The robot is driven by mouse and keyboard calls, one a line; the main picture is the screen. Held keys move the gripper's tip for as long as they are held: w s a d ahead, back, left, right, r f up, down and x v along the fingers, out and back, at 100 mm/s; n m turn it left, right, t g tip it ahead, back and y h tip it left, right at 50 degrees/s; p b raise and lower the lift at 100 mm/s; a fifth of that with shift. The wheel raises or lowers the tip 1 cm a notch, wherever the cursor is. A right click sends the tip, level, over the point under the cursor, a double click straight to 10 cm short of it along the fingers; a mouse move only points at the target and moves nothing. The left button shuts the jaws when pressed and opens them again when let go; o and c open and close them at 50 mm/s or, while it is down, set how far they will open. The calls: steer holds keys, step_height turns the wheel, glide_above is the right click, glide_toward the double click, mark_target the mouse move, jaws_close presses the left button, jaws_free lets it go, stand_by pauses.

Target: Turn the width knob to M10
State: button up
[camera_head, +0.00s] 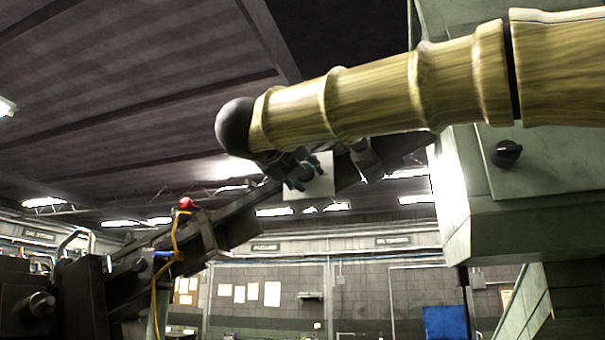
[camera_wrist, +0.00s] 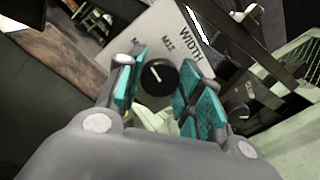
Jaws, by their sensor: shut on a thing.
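The width knob (camera_wrist: 158,77) is round and black with a white pointer line. In the wrist view it sits on a pale plate (camera_wrist: 150,30) marked "WIDTH" and "M12". Another label beginning with "M" is partly hidden by the left finger. The pointer slants to the upper left, towards that partly hidden label. My gripper (camera_wrist: 160,82), with teal pads, is around the knob and shut on it, one finger on each side. In the head view my gripper (camera_head: 297,172) is small and dark in front of the pale plate (camera_head: 322,186); the knob cannot be made out there.
A second black knob (camera_head: 507,153) is on the pale machine housing (camera_head: 475,205) at the right. Dark machinery with a red button (camera_head: 187,203) and a yellow cable stands at the left. A dark slanted beam (camera_head: 235,210) runs behind my gripper.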

steer(key=shift+n, duration=1)
steer(key=o, duration=1)
steer(key=shift+o, duration=0.2)
steer(key=v, duration=1.2)
steer(key=shift+s+d+f, duration=0.1)
steer(key=shift+d, duration=0.05)
